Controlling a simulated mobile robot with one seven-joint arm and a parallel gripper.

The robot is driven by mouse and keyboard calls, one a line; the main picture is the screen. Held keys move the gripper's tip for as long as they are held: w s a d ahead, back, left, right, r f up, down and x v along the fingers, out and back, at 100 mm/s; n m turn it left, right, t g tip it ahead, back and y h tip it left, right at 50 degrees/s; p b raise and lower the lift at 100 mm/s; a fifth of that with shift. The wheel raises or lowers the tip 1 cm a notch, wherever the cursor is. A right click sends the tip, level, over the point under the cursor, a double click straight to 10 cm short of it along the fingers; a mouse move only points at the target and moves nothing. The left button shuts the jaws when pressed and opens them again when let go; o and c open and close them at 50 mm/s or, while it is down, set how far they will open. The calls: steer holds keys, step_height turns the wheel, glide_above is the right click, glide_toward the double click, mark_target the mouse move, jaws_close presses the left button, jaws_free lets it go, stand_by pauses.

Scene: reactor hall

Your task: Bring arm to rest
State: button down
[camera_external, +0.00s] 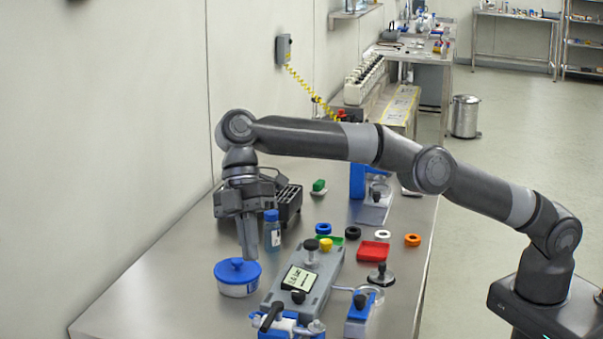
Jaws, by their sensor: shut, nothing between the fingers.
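My arm reaches from its base at the lower right, over the steel bench, to the left. My gripper (248,254) points down and is shut with nothing in it. Its fingertips are just above or beside the blue lid of a white tub (238,278); I cannot tell whether they touch it. A small blue-capped bottle (272,232) stands close to the right of the fingers in the picture.
A grey device with a display (300,279) stands right of the tub. A black rack (288,205) is partly hidden behind my gripper. A red tray (373,252), coloured rings and a black-based weight (381,276) lie further right. The bench's left front (150,300) is clear.

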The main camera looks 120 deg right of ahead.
steer(key=s+a+r+m+h, duration=0.1)
steer(key=s+a+r+h, duration=0.2)
steer(key=s+a+r, duration=0.6)
steer(key=s+a+r+m+t+h, duration=0.1)
steer(key=s+a+r, duration=0.1)
steer(key=s, duration=0.5)
steer(key=s+a+r+m+h, duration=0.1)
steer(key=s+a+r, duration=0.1)
steer(key=s, duration=0.4)
steer(key=s+f+m+t, duration=0.1)
steer(key=s+f, duration=0.3)
steer(key=s, duration=0.6)
steer(key=s+d+f+m+t+h, duration=0.1)
steer(key=s+f, duration=0.4)
steer(key=s, duration=0.5)
steer(key=s+d+f+m, duration=0.1)
steer(key=s+f, duration=0.3)
steer(key=s, duration=0.6)
steer(key=shift+f+t, duration=0.4)
steer(key=shift+d, duration=0.1)
